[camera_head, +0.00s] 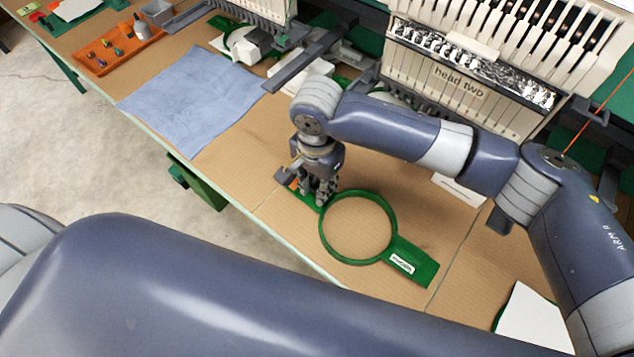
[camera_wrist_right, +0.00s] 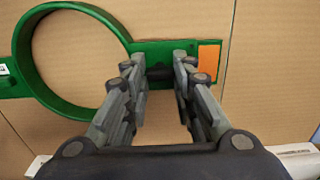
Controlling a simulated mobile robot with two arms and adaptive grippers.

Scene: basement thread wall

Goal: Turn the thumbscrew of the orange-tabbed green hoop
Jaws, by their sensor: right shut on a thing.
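The green hoop (camera_head: 326,238) lies flat on the brown table, with a labelled green arm (camera_head: 418,265) toward the lower right. Its orange tab (camera_head: 293,185) sits at the far left end, beside my right gripper (camera_head: 321,203). In the right wrist view, the hoop ring (camera_wrist_right: 22,55) is at the left and the orange tab (camera_wrist_right: 209,55) is at the right. Between them, my right gripper (camera_wrist_right: 160,75) points down and is shut on a small dark thumbscrew (camera_wrist_right: 160,73), mostly hidden by the fingers. My left gripper is not in view.
A blue cloth (camera_head: 190,95) and an orange tray (camera_head: 100,50) lie farther left. The embroidery machine marked "head two" (camera_head: 460,80) stands behind my right arm. A white piece (camera_head: 530,322) lies at the lower right.

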